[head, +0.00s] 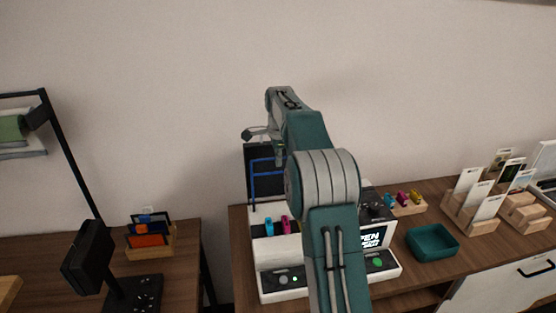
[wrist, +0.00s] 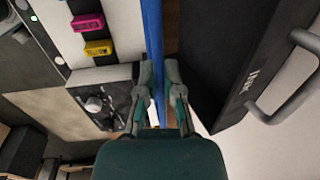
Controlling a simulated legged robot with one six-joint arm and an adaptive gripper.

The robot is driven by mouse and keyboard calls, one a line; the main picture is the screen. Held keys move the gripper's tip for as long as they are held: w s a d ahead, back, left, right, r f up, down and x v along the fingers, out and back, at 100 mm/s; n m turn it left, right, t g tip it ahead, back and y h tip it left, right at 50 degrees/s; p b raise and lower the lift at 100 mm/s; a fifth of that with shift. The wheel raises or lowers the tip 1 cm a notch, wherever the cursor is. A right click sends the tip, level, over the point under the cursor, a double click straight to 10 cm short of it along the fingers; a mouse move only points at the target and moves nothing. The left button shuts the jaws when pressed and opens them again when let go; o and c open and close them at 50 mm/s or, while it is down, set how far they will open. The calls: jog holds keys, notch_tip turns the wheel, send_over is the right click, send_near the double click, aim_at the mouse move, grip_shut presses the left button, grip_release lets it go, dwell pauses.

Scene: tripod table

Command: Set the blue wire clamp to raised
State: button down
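The blue wire clamp (head: 267,160) shows in the head view as a thin blue frame. It stands up in front of a black box behind the white machine. In the wrist view a blue bar of the clamp (wrist: 153,30) runs down the picture and passes between the fingers.
The black box (wrist: 240,60) with a grey handle is close to the right finger in the wrist view. Pink (wrist: 88,22) and yellow clips sit on the white machine (head: 283,289). A teal tray (head: 432,257) and wooden card holders (head: 470,219) stand to the right.

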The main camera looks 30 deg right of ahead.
jog(key=c, duration=0.8)
grip_release()
jog(key=shift+w, duration=0.1)
jog(key=shift+o, duration=0.2)
notch_tip(320, 180, up, 12)
jog(key=s, duration=0.1)
jog(key=shift+a, duration=0.15)
jog(key=shift+s, duration=0.15)
